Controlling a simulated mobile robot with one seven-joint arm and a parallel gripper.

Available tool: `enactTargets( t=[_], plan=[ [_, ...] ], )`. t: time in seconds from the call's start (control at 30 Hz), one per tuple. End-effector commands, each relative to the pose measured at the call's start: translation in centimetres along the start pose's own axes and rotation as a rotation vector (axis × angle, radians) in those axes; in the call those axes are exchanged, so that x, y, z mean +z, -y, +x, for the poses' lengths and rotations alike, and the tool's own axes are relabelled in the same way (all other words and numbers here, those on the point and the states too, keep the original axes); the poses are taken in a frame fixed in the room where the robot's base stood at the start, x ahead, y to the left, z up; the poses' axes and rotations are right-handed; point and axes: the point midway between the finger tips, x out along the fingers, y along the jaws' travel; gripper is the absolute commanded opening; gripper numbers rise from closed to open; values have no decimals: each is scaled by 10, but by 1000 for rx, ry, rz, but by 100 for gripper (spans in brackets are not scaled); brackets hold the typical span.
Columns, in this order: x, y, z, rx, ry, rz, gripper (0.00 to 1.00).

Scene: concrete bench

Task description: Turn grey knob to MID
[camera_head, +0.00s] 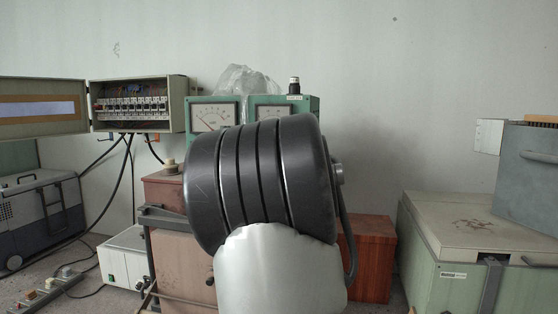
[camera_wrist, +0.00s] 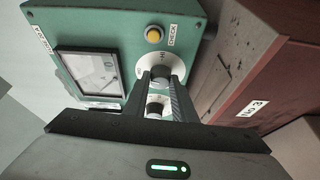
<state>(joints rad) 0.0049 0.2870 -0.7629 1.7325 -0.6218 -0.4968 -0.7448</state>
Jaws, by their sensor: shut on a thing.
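In the wrist view, a green instrument panel (camera_wrist: 112,30) fills the upper middle, turned on its side. The grey knob (camera_wrist: 160,71) sits on a white round dial plate (camera_wrist: 146,64) near the panel's edge. My gripper (camera_wrist: 161,78) is shut on this knob, one finger on each side. The marks on the dial are too small to read, so I cannot tell the knob's setting. A second knob on a white plate (camera_wrist: 155,106) shows between the fingers. In the head view, the green panel (camera_head: 308,104) is partly behind my arm, which hides the knob and my gripper.
A yellow button (camera_wrist: 154,35) and a meter (camera_wrist: 88,73) are on the panel near the knob. A reddish-brown box labelled "No 3" (camera_wrist: 262,106) stands close on the right. In the head view, an open fuse box (camera_head: 140,84) is left and a pale green case (camera_head: 450,252) right.

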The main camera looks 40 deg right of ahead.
Motion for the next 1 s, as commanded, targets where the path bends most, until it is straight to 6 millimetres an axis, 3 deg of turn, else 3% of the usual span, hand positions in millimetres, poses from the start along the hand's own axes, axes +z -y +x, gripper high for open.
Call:
enactTargets(
  t=[0.4,1.0],
  plan=[
    [0,-3,0,-84,10,-194,2],
    [0,-2,0,-98,10,-228,2]
  ],
)
